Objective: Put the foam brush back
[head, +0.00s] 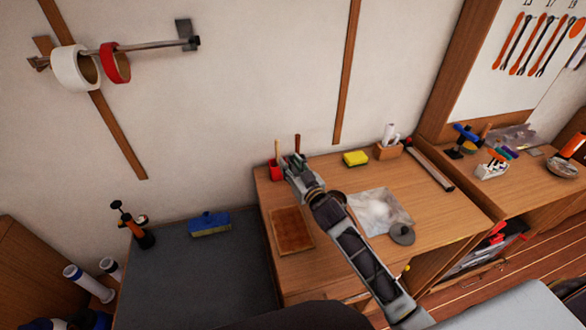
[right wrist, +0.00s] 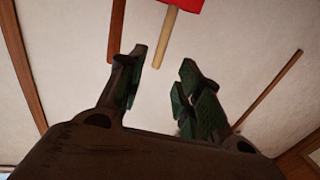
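No foam head is clearly visible, so I cannot tell which item is the foam brush. A red cup (head: 276,172) stands at the back left of the wooden bench, with a pale wooden handle (head: 278,149) rising from it. A darker brown handle (head: 297,143) stands upright just right of it; its lower end is hidden behind my right gripper. My right gripper (head: 292,162) is in front of the cup. The right wrist view shows its fingers (right wrist: 162,62) apart with nothing between them, with the pale handle (right wrist: 169,38) and brown handle (right wrist: 117,28) beyond. My left gripper is not visible.
A blue-and-yellow brush (head: 209,224) lies on the grey surface at left. Tape rolls (head: 76,68) hang on the wall.

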